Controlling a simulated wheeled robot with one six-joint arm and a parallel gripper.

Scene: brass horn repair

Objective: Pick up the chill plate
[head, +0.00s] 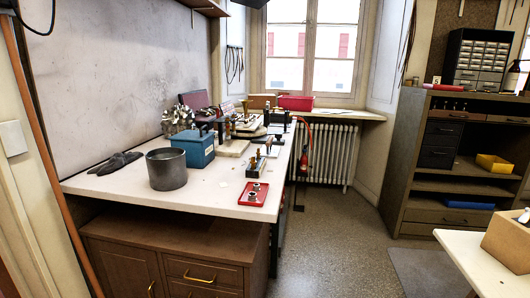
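I cannot make out for certain which object is the chill plate. The white-topped workbench (110,191) on the left holds a dark metal pot (166,170), a blue box (194,148) and a red tray (241,193) with small round metal parts. Behind them stand small upright tools on flat bases, including a pale base (233,148). They are too small and crowded to tell apart. A pair of dark gloves (116,163) lies at the bench's left. My gripper is not in view.
A low cabinet with drawers (204,274) fills the space under the bench. A brown shelf unit (419,180) stands on the right. Another table (469,249) with a wooden box (508,241) juts in at lower right. Open grey floor (343,235) lies between, with a radiator (326,152) behind.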

